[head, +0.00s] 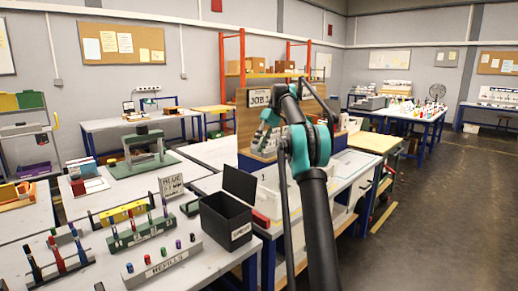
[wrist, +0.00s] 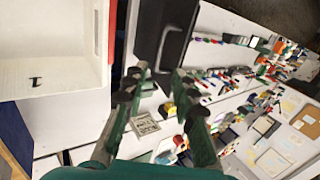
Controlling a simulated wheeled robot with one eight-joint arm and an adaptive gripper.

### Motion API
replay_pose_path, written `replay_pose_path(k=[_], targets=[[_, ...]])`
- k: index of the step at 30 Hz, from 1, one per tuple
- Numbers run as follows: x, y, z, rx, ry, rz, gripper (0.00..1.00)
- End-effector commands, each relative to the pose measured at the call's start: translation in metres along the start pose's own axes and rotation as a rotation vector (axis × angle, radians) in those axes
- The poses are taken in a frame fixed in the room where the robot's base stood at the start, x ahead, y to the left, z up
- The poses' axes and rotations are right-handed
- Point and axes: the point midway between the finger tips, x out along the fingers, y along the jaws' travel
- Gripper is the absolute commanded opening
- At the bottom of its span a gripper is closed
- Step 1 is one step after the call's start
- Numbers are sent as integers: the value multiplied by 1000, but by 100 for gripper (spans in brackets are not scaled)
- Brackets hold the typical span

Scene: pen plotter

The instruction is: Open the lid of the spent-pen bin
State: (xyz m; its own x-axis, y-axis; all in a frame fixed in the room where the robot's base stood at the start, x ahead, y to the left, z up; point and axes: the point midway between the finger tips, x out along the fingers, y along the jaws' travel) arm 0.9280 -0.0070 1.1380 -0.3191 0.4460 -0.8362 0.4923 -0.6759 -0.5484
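The spent-pen bin appears to be the black box (head: 226,222) on the near table in the head view. A small white label is on its side, too small to read surely. Its black lid (head: 239,183) stands up, tilted, at the back edge, and the top of the box is uncovered. In the wrist view a large dark shape (wrist: 164,28), apparently part of this bin, lies beyond my gripper (wrist: 159,82). My gripper's fingers are apart with nothing between them.
A rack of pens labelled REFILLS (head: 160,268) and a green pen rack (head: 140,232) stand left of the bin. A white tray marked 1 (wrist: 50,50) is at left in the wrist view. A JOB board (head: 258,97) stands behind my arm.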

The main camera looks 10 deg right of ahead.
Motion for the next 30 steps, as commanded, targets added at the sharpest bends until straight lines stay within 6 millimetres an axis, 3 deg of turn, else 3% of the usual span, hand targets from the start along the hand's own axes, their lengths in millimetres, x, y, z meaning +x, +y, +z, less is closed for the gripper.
replay_pose_path(k=[6,11,16,22,30], targets=[[20,31,-10,84,126,-56,0],[49,69,-19,219,319,-163,0],[75,99,-13,373,521,-311,0],[97,118,13,553,738,-524,0],[111,115,68,745,954,-829,0]])
